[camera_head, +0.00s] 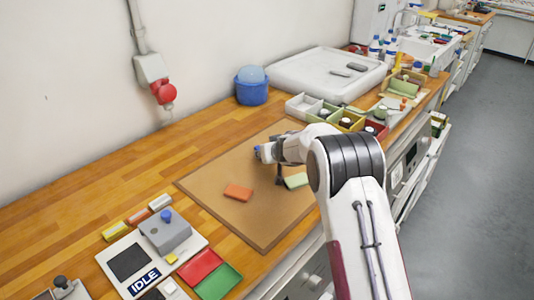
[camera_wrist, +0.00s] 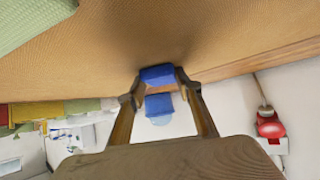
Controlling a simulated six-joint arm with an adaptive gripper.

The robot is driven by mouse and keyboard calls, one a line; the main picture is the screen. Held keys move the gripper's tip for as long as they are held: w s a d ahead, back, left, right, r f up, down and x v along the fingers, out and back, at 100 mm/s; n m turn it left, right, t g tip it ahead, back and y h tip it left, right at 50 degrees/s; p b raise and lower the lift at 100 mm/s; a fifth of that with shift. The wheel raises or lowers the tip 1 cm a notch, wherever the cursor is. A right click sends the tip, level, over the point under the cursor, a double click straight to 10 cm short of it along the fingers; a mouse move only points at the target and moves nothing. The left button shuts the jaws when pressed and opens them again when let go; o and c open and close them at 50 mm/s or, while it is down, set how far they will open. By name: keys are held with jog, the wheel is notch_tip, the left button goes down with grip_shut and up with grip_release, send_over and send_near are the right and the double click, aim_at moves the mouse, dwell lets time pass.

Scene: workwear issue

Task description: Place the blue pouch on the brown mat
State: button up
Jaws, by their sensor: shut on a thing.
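The brown mat (camera_head: 262,228) lies flat on the wooden bench; it fills the upper part of the wrist view (camera_wrist: 190,40). My gripper (camera_head: 262,152) is over the far part of the mat. In the wrist view my gripper (camera_wrist: 158,82) has its two fingers closed on the sides of the blue pouch (camera_wrist: 157,74). Only a small blue bit of the pouch (camera_head: 257,151) shows in the head view, the rest being behind my gripper. I cannot tell whether the pouch touches the mat.
An orange pouch (camera_head: 238,192) and a light green pouch (camera_head: 296,180) lie on the mat. A blue tub (camera_head: 251,88) stands behind it near the wall. Divided boxes (camera_head: 303,106) are at the far right. A device marked IDLE (camera_head: 145,281) is at the near left.

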jog(key=shift+f, duration=0.1)
jog(key=o, duration=1.3)
jog(key=shift+o, duration=0.2)
jog(key=shift+v, duration=0.8)
jog(key=v, duration=1)
jog(key=shift+s+r, duration=0.2)
jog(key=shift+r, duration=0.05)
